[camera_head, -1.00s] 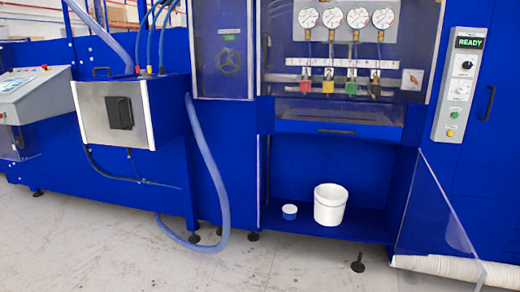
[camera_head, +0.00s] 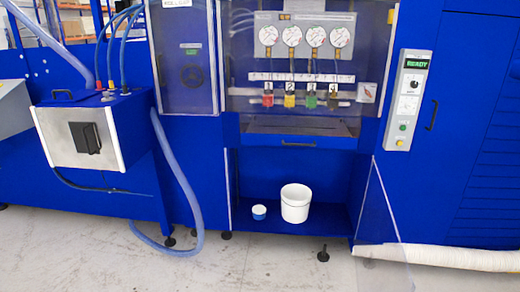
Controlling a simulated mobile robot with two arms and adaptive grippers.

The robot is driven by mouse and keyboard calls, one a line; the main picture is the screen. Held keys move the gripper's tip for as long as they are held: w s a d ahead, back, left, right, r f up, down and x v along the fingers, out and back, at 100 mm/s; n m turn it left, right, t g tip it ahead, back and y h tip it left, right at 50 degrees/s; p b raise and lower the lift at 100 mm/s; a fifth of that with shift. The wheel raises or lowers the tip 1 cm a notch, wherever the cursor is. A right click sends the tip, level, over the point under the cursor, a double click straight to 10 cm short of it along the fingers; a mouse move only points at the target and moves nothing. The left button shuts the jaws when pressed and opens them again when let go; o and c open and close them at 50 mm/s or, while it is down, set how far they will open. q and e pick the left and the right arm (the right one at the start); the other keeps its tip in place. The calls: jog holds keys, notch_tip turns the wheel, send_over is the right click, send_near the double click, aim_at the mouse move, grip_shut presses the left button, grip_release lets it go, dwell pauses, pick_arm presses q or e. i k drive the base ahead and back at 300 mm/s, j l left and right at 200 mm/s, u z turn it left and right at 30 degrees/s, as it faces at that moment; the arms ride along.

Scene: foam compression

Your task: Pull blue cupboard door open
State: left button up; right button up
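A tall blue cupboard door (camera_head: 452,110) stands at the right of the machine, with a dark vertical handle (camera_head: 431,115) near its left edge. It looks shut. To its left, a low blue compartment (camera_head: 262,182) is open at the front and holds a white bucket (camera_head: 295,206) and a small blue-and-white tub (camera_head: 259,212). A clear panel (camera_head: 378,215) stands angled out at that compartment's right side. Neither of my grippers is in view.
A grey control box (camera_head: 406,100) showing READY is mounted left of the tall door. A white ribbed hose (camera_head: 440,257) lies along the floor below the door. A blue hose (camera_head: 185,190) loops down at the left. The grey floor (camera_head: 230,270) in front is mostly clear.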

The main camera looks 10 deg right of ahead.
aim_at(473, 56)
jog(key=k+l, duration=0.1)
jog(key=l, duration=0.95)
jog(key=k+l, duration=0.15)
jog(key=l, duration=0.4)
jog(key=k+l, duration=0.1)
jog(key=l, duration=0.95)
jog(key=k+l, duration=0.15)
jog(key=l, duration=0.35)
jog(key=z, duration=0.25)
